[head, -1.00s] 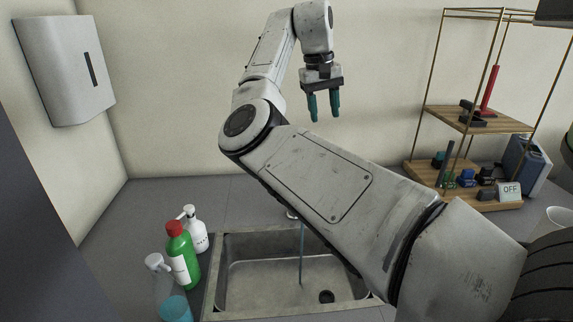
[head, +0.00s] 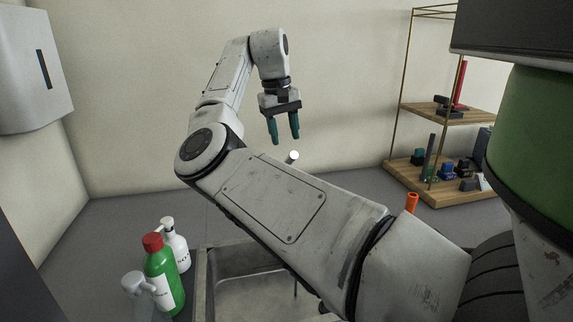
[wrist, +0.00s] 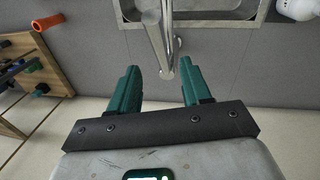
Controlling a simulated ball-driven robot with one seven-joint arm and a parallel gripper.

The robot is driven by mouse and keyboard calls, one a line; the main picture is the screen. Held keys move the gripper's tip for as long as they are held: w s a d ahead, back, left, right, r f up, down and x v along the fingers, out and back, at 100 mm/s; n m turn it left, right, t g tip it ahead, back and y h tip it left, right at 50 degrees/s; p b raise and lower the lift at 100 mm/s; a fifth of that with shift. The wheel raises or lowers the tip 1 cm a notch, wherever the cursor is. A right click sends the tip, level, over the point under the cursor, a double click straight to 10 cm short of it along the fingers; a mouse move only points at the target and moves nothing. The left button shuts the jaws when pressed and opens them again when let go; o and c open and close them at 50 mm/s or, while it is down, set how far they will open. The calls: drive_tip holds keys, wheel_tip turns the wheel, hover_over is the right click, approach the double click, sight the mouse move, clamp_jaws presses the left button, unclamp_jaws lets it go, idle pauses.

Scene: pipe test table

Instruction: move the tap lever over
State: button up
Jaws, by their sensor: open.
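My gripper (head: 284,138) hangs open and empty, fingers pointing down, in the head view. Just below and right of its fingertips, the pale end of the metal tap (head: 292,157) shows above my arm. My arm hides most of the tap there. In the wrist view, the tap (wrist: 158,38) is a grey metal tube coming from the sink side, its end lying between the open teal fingers of my gripper (wrist: 160,68). A small metal part stands right beside the tube. I cannot tell which part is the lever, nor whether the fingers touch the tap.
The steel sink (head: 203,285) is partly behind my arm. A green bottle with a red cap (head: 162,275) and two pump bottles stand left of it. Counter behind the sink is clear.

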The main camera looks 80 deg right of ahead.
sight(289, 161)
drive_tip(key=f, duration=0.5)
drive_tip(key=s+f+p, duration=0.1)
drive_tip(key=f, duration=0.2)
drive_tip(key=shift+d+f, duration=0.35)
drive_tip(key=shift+d, duration=0.05)
clamp_jaws()
